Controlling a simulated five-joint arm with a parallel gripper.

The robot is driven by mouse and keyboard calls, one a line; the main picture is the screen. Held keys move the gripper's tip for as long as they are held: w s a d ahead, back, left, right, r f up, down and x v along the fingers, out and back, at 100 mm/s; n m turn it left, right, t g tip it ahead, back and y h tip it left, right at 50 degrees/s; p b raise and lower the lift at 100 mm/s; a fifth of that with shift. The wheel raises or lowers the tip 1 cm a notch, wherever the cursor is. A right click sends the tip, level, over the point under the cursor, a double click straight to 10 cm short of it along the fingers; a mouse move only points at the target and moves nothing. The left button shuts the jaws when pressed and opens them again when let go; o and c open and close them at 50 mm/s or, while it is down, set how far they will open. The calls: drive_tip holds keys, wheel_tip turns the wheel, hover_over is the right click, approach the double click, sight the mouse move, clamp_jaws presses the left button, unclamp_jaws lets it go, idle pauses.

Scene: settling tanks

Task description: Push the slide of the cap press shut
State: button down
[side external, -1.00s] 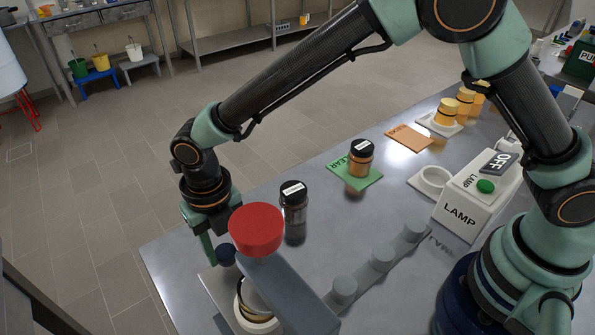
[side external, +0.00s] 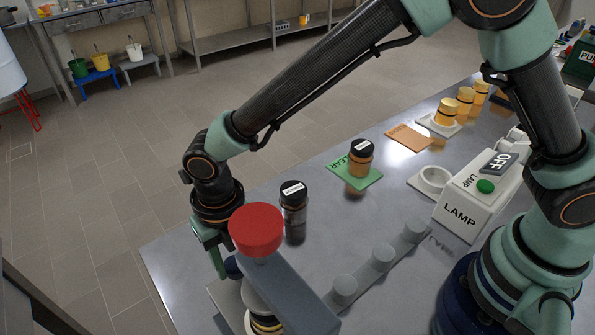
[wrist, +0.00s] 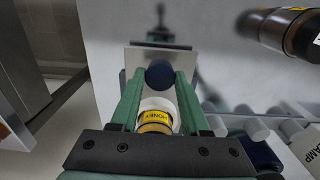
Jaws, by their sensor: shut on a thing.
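The cap press shows at the bottom of the side view, with a grey arm (side external: 290,289) and a red knob (side external: 257,228) on top. Its pale slide (side external: 222,294) sticks out on the left and carries a dark blue knob (side external: 233,267). My gripper (wrist: 160,80) is shut on the blue knob, one green finger on each side. In the wrist view a jar marked HONEY (wrist: 155,123) stands in a white ring on the slide, between my fingers and nearer the palm. In the side view the press partly hides the jar.
A black-lidded jar (side external: 293,203) stands close behind the press. Another jar (side external: 361,157) stands on the green CLEAR mat (side external: 341,171). Grey pegs (side external: 381,258) stand right of the press. The LAMP box (side external: 467,207) reads OFF. The table's left edge is near my gripper.

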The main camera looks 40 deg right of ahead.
drive_tip(key=shift+s+r, duration=0.1)
drive_tip(key=shift+s, duration=0.15)
drive_tip(key=shift+c, duration=2)
unclamp_jaws()
wheel_tip(320, 180, up, 12)
drive_tip(key=shift+w, duration=0.1)
